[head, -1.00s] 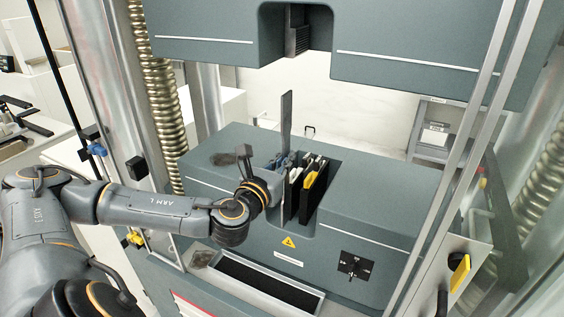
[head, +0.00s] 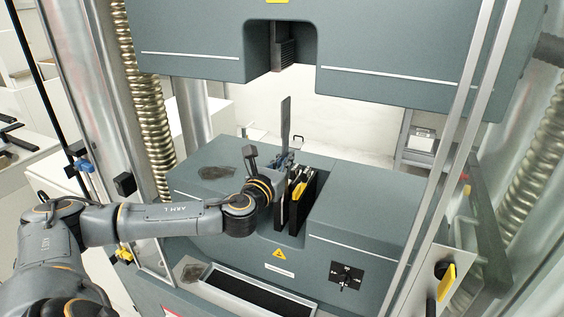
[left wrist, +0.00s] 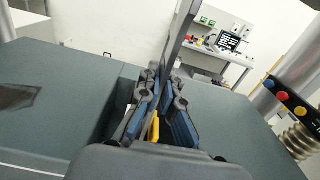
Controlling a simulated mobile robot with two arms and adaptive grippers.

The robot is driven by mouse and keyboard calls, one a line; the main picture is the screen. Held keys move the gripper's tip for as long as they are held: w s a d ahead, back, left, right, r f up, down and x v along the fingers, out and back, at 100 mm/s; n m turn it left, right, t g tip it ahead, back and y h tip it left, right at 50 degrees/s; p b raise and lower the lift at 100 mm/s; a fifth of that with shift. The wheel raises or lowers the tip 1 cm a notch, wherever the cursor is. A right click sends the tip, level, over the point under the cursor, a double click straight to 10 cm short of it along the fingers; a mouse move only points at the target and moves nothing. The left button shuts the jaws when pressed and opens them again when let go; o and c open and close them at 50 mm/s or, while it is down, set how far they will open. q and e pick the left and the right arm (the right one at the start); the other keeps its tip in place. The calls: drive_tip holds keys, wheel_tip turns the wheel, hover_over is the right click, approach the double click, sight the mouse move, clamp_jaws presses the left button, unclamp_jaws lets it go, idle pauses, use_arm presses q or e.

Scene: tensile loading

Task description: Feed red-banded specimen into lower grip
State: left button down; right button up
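The specimen is a flat grey strip (head: 286,118) standing upright; no red band shows on the visible part. My left gripper (head: 284,160) is shut on it near its lower part. In the left wrist view the fingers (left wrist: 163,95) close around the strip (left wrist: 181,38), which rises from between them. The lower grip (head: 308,198) has dark jaw plates and a yellow part, in the slot of the grey machine base. The gripper is at the top of this slot, at its left side. The strip's lower end is hidden by the gripper. My right gripper is not in view.
The upper grip (head: 285,50) hangs in the recess of the crosshead above the strip, with a clear gap. A threaded column (head: 150,115) stands left. A black-lined tray (head: 255,293) is in front.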

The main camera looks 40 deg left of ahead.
use_arm(q)
drive_tip(key=p+x, duration=0.1)
drive_tip(key=x, duration=1)
drive_tip(key=shift+w, duration=0.4)
idle(0.5)
drive_tip(key=shift+f, duration=0.2)
idle(1.5)
